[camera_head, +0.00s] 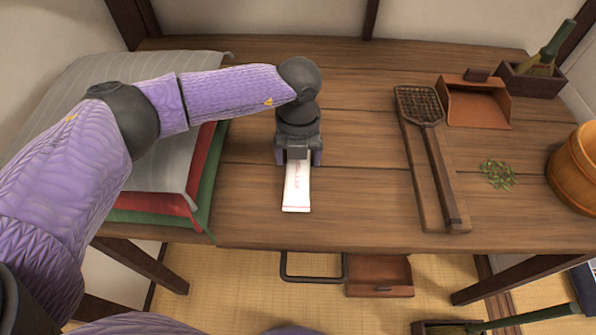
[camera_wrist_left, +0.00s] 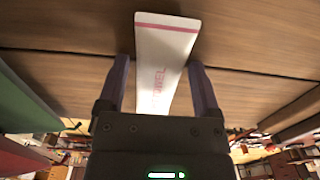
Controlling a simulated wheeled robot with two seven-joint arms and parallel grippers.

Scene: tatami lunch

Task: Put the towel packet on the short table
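The towel packet (camera_head: 297,188) is a flat white strip with pink lettering and a pink line near its end. It lies on the wooden table (camera_head: 350,160), near the front edge. My left gripper (camera_head: 299,158) is above the packet's far part and hides that part in the head view. In the left wrist view, the open fingers (camera_wrist_left: 159,68) stand on either side of the packet (camera_wrist_left: 166,50), with a gap on both sides. My right gripper is not in view.
Stacked cushions (camera_head: 160,150) fill the table's left end. A mesh-headed scoop on a board (camera_head: 430,180), a brown dustpan (camera_head: 475,105), a brush in a box (camera_head: 535,75), green leaves (camera_head: 498,174) and a wooden bucket (camera_head: 578,170) are on the right. Bare wood surrounds the packet.

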